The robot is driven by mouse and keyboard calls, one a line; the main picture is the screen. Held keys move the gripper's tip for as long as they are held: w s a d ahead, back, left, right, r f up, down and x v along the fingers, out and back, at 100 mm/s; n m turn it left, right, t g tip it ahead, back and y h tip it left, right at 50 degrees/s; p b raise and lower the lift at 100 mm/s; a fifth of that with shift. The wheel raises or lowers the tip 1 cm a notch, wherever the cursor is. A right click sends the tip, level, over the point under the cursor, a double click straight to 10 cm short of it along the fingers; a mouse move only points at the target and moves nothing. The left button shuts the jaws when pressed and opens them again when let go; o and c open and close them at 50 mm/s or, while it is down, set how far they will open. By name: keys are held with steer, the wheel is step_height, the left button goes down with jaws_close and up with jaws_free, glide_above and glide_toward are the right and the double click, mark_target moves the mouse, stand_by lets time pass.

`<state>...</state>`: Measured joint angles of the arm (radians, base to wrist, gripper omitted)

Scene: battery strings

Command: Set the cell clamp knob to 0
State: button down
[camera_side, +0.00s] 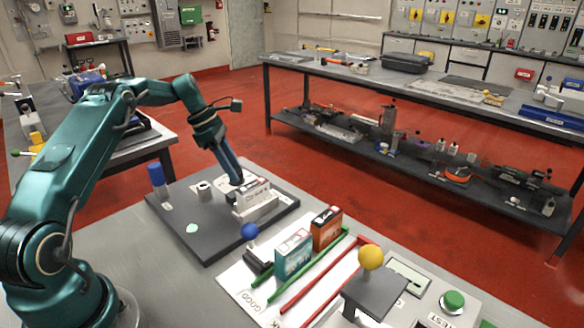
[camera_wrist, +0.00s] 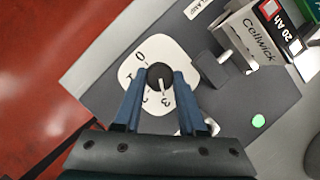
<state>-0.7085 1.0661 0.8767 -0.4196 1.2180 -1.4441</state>
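The cell clamp knob (camera_wrist: 160,76) is a round black knob with a white pointer line, on a white dial plate (camera_wrist: 133,68) marked with digits. The line points toward the 3; the 0 is on the upper left of the dial. My gripper (camera_wrist: 160,75) has one blue finger on each side of the knob, and both fingertips appear to touch it. In the side view my gripper (camera_side: 237,182) reaches down to the dial at the back of the dark board (camera_side: 205,236), hiding the knob there.
A white Cellwick cell (camera_wrist: 262,48) sits in the clamp beside the dial, with a grey block (camera_wrist: 213,69) between. On the board stand a blue-topped post (camera_side: 157,180) and a small white cylinder (camera_side: 204,190). Teal (camera_side: 292,256) and orange (camera_side: 327,229) cells stand to the right.

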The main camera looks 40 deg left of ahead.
steer(key=shift+m, duration=0.8)
steer(key=shift+r, duration=0.1)
steer(key=shift+c, duration=2.3)
jaws_free()
steer(key=shift+g, duration=0.3)
steer(key=shift+n, duration=0.7)
